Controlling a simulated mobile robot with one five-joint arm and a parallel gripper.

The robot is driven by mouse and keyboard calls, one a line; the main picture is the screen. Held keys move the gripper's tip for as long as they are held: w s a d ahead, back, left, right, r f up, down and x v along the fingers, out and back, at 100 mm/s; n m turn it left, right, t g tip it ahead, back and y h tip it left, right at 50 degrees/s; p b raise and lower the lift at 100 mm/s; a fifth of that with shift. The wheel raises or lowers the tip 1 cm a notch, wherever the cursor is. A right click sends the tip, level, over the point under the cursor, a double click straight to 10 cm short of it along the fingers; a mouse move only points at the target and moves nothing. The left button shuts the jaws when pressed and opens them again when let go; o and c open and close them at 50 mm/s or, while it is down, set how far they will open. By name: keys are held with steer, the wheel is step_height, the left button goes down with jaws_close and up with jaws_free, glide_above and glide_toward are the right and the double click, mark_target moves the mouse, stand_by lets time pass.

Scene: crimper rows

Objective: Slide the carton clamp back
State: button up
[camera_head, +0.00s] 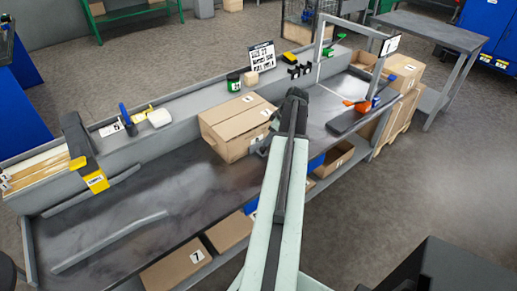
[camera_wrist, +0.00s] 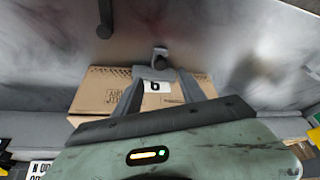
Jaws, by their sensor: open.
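A closed brown carton (camera_head: 238,125) stands on the dark bench in the head view, left of my arm. It also shows in the wrist view (camera_wrist: 95,95), behind my fingers. A small grey part with a rounded knob (camera_wrist: 160,53) shows just beyond my fingertips; it looks like the carton clamp, but I cannot tell for certain. A white "6" label lies between the fingers. My gripper (camera_wrist: 160,71) is open, its two dark fingers apart either side of the label. I cannot tell whether they touch anything. In the head view my arm hides most of the gripper.
The bench top (camera_head: 180,195) left of the carton is mostly bare, with low grey rails (camera_head: 110,241). A grey back ledge carries small tools and a sign (camera_head: 262,56). An orange-handled tool (camera_head: 357,104) lies to the right.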

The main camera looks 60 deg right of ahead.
mark_target(262, 148)
steer(key=b+x, duration=0.7)
steer(key=x, duration=0.1)
steer(key=shift+a, duration=0.1)
steer(key=shift+r, duration=0.1)
jaws_close()
steer(key=shift+w, duration=0.1)
stand_by(1.1)
